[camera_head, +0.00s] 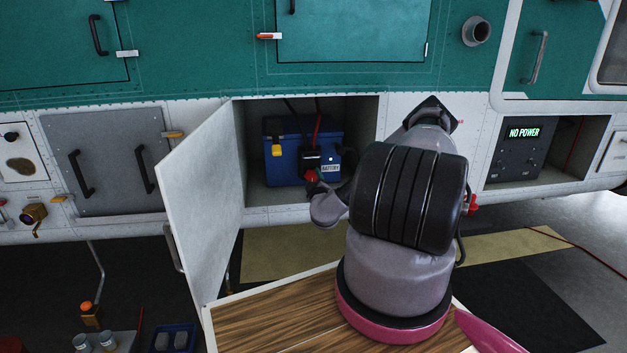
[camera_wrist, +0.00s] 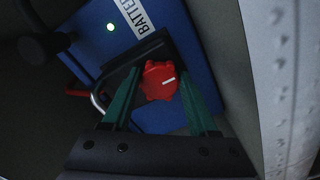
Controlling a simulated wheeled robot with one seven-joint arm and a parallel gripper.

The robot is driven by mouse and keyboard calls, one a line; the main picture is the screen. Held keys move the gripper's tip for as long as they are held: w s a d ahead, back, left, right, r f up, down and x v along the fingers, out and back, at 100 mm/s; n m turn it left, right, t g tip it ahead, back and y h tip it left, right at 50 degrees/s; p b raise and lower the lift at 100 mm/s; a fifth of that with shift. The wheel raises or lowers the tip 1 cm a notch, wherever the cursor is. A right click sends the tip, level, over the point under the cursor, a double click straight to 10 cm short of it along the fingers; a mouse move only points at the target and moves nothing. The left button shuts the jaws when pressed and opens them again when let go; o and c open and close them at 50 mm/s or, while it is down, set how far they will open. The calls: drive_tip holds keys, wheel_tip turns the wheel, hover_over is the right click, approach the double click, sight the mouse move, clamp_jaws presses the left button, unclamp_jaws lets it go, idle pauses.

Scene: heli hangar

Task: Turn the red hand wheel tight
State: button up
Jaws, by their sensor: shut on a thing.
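The red hand wheel (camera_wrist: 160,80) is a small lobed knob with a white mark. It sits at a black connector on the front of the blue battery (camera_wrist: 100,30). My gripper (camera_wrist: 160,76) has one green finger on each side of the wheel and is shut on it. In the head view, the wheel (camera_head: 311,176) shows as a small red spot low on the battery (camera_head: 290,140), inside an open bay. My arm reaches in from the right and hides part of the wheel and most of my gripper.
The bay's white door (camera_head: 200,200) stands open to the left. The bay's walls are close around my gripper. A display (camera_head: 524,133) at right reads NO POWER. A wooden-topped surface (camera_head: 280,318) lies below my arm. A small green light (camera_wrist: 110,28) glows on the battery.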

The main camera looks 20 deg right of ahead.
drive_tip(key=o, duration=1.3)
drive_tip(key=shift+o, duration=0.2)
drive_tip(key=v, duration=1)
drive_tip(key=shift+s, duration=0.4)
drive_tip(key=shift+a, duration=0.1)
